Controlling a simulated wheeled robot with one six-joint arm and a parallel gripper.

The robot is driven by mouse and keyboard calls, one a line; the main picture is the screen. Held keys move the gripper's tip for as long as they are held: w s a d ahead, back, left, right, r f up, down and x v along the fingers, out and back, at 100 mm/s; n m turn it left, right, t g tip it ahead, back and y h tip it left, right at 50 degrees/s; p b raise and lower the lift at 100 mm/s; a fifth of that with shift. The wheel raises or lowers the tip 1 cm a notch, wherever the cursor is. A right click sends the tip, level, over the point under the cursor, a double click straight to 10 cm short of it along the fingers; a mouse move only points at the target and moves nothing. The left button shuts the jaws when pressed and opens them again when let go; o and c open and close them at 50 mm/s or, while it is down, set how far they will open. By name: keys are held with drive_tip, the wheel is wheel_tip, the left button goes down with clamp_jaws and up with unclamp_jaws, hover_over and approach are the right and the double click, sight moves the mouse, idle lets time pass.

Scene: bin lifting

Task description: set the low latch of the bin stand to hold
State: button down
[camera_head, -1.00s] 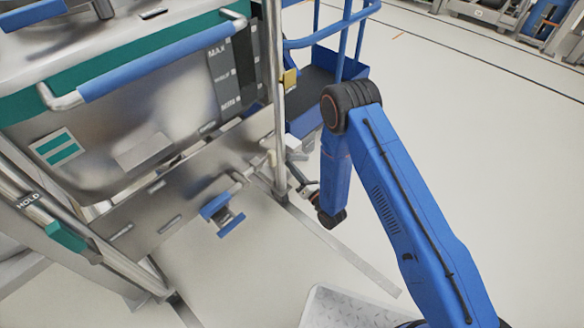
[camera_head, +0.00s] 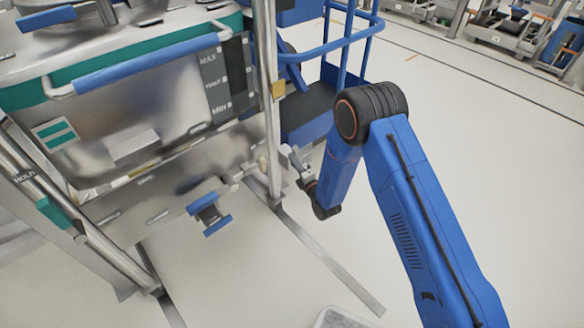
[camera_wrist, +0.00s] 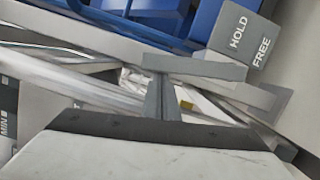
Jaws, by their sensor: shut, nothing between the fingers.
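The bin stand (camera_head: 262,60) fills the left of the head view, with upright posts and low cross plates. My gripper (camera_head: 287,153) is beside its near right post, low down. In the wrist view my gripper's narrow grey fingers (camera_wrist: 163,100) are shut and empty. A flat grey bar (camera_wrist: 205,68) crosses just ahead of the fingertips; I cannot tell whether it is the low latch's lever or whether they touch. A grey plate marked HOLD and FREE (camera_wrist: 240,38) is beyond, at upper right. The latch's setting cannot be read.
A steel bin (camera_head: 95,105) with a teal rim and blue handle sits in the stand. A blue pedal-like part (camera_head: 210,215) sticks out low in front. A blue-railed cart (camera_head: 335,70) stands behind.

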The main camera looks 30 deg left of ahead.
sight(298, 153)
drive_tip(key=shift+w+d+r+m, duration=0.15)
drive_tip(key=shift+w+d+m, duration=0.1)
drive_tip(key=shift+w, duration=0.2)
drive_tip(key=shift+w+d+r+m, duration=0.1)
drive_tip(key=shift+w+r+m, duration=0.1)
drive_tip(key=shift+w, duration=0.2)
drive_tip(key=shift+w+d+r+m, duration=0.15)
drive_tip(key=shift+w+d+m, duration=0.1)
drive_tip(key=shift+w, duration=0.2)
drive_tip(key=shift+w, duration=0.15)
